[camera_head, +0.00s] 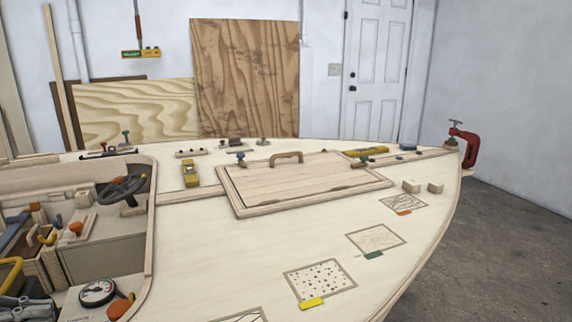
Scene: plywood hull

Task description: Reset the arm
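Neither of my grippers shows in the head view, and no arm of mine can be made out with certainty. The plywood hull deck (205,248) fills the lower and middle picture. A wooden hatch (300,178) with a brown handle (286,157) lies shut on it. Dark grey parts (22,308) sit at the bottom left corner, too cut off to tell what they are.
An open cockpit at the left holds a black steering wheel (122,188), a round gauge (97,292) and several tools. A yellow plane-like tool (190,174), small wood blocks (411,186) and a red clamp (468,147) stand along the deck. Bare deck lies left of the marked patches.

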